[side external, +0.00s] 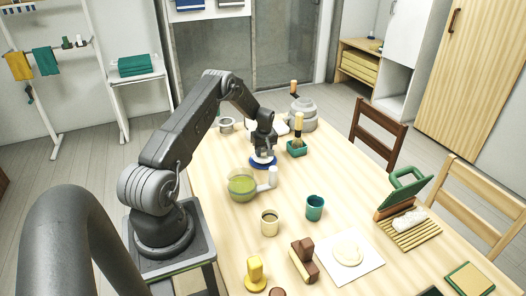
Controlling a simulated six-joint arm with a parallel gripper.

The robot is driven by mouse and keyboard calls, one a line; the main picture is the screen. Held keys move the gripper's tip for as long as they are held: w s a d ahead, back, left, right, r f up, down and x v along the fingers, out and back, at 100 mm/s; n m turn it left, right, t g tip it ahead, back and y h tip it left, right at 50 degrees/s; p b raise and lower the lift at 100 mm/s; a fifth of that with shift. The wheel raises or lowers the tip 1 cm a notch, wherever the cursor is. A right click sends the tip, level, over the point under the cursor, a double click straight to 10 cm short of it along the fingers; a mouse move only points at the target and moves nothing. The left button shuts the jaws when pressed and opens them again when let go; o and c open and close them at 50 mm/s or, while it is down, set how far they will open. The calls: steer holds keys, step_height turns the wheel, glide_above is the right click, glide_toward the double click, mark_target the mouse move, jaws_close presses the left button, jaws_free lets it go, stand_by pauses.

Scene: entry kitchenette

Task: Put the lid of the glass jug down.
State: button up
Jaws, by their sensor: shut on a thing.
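The glass jug (242,185) stands on the table just in front of my gripper, with green liquid in it and a pale handle at its right. Its top looks uncovered. My gripper (264,151) points down behind the jug and is shut on the lid (254,163), a round blue and white piece. The fingers hide part of the lid's top. I cannot tell whether the lid touches the table.
A teal brush holder (297,149) stands close right of my gripper, with a grey stacked object (302,117) behind it. A cream cup (269,223) and a teal cup (315,207) stand nearer. Bare table (340,180) lies to the right of the jug.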

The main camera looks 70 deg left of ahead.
steer(key=shift+f, duration=0.15)
steer(key=o, duration=1)
steer(key=shift+c, duration=0.2)
